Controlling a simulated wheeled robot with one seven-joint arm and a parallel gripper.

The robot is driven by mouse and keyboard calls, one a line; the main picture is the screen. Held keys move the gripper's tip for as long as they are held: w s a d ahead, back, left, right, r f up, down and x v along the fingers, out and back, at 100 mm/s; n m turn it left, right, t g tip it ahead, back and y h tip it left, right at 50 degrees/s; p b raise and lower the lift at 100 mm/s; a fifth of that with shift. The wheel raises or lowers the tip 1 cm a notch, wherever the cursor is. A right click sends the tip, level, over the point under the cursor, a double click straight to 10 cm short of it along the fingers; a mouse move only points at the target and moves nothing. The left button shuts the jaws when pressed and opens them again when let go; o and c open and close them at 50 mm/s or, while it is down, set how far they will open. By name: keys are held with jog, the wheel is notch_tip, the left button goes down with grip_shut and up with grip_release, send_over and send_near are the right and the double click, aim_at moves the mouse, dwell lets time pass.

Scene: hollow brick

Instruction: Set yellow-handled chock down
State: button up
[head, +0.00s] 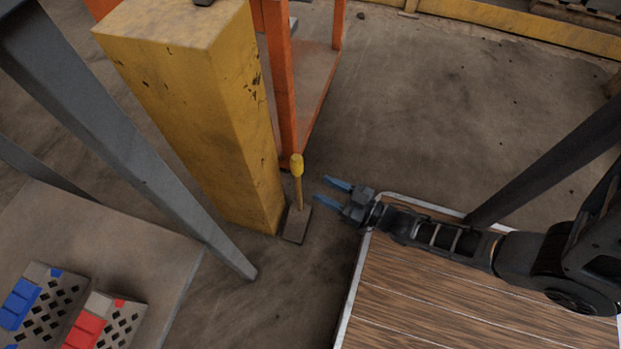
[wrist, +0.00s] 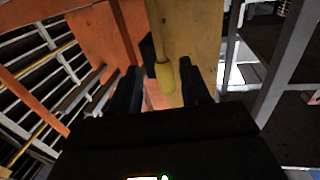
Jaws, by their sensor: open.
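The chock (head: 295,225) is a dark flat piece on the concrete floor, with an upright yellow handle (head: 297,180) ending in a thicker yellow grip. It stands close against the foot of the yellow post. My gripper (head: 331,191) is open, its two blue fingers pointing left toward the handle, with a small gap between fingertips and handle in the head view. In the wrist view the yellow handle (wrist: 165,78) shows between the two dark fingers, beyond their tips or level with them; I cannot tell which. Nothing is held.
A thick yellow post (head: 215,120) stands just left of the chock, with an orange frame (head: 283,80) behind it. A grey slanted leg (head: 150,170) and a platform with perforated bricks (head: 55,300) are at left. Open floor lies at upper right.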

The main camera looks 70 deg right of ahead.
jog(key=s+a+r+g+y, duration=0.1)
jog(key=a+r, duration=0.4)
jog(key=r, duration=0.5)
jog(key=s+a+r+n+g+y, duration=0.1)
jog(key=s+a+r, duration=0.3)
jog(key=r, duration=0.7)
jog(key=s+a+r+n+g, duration=0.1)
jog(key=s+a+r, duration=0.2)
jog(key=a+r, duration=0.3)
notch_tip(320, 180, up, 5)
jog(key=shift+a+r+y, duration=0.1)
jog(key=shift+a+y, duration=0.25)
jog(key=shift+y, duration=0.05)
